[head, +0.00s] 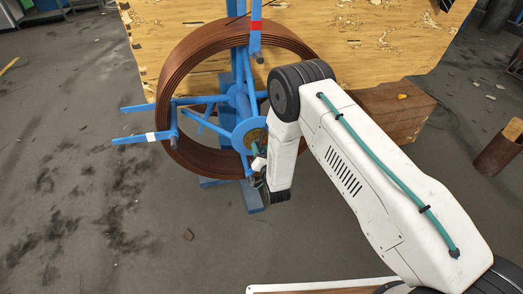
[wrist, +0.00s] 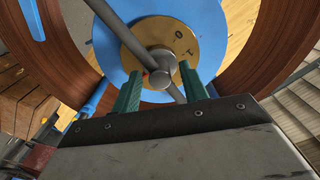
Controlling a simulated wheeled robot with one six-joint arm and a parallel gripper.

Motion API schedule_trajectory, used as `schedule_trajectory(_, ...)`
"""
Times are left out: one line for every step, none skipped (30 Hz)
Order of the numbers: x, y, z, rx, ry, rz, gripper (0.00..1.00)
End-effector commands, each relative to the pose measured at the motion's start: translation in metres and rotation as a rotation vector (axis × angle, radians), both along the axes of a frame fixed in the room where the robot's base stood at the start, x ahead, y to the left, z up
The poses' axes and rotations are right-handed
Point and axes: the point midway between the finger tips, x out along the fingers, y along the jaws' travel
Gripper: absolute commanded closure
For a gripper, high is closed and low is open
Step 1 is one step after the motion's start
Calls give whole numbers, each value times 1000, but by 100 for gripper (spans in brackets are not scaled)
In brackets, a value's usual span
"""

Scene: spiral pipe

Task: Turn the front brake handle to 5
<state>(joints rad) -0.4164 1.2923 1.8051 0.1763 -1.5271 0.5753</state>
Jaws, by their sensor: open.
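The brake dial is a brass disc (wrist: 185,42) on a blue round plate (wrist: 102,50) in the wrist view, with a "0" and a "1" readable. A grey bar handle (wrist: 125,35) crosses it diagonally, with a round grey hub (wrist: 160,78) at its middle. A small red mark shows left of the hub. My gripper (wrist: 160,90) has its green fingers open, one on each side of the hub in the picture; I cannot tell whether they touch it. In the head view the brass dial (head: 256,138) is partly hidden by my arm, and my gripper (head: 259,172) is below it.
A brown coiled pipe (head: 176,60) hangs around a blue reel frame (head: 240,70) with arms sticking out left and up. A wooden board (head: 370,35) with chips lies behind. A brown block (head: 395,110) and a rusty pipe (head: 497,148) stand right. Floor at left is clear.

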Motion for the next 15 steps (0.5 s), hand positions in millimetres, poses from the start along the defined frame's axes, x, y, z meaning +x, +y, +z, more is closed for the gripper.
schedule_trajectory(-4,-1,0,-1,2,0,56)
schedule_trajectory(-7,-2,-1,-1,2,0,56)
schedule_trajectory(-12,-3,0,-1,1,1,56)
schedule_trajectory(-16,-4,-1,-2,3,1,56)
schedule_trajectory(-21,-5,-1,-2,3,1,56)
schedule_trajectory(-28,-7,-1,-2,3,1,56)
schedule_trajectory(-34,-8,-1,-2,4,1,56)
schedule_trajectory(-39,-9,-1,-2,3,1,56)
schedule_trajectory(-46,-11,-1,-2,3,0,56)
schedule_trajectory(-50,-12,0,-1,2,0,56)
schedule_trajectory(-55,-14,-1,-1,3,-1,56)
schedule_trajectory(-60,-15,-1,-1,3,-1,56)
schedule_trajectory(-63,-16,-1,0,1,0,56)
schedule_trajectory(-66,-16,-1,0,1,0,56)
schedule_trajectory(-70,-17,-1,-1,3,-1,56)
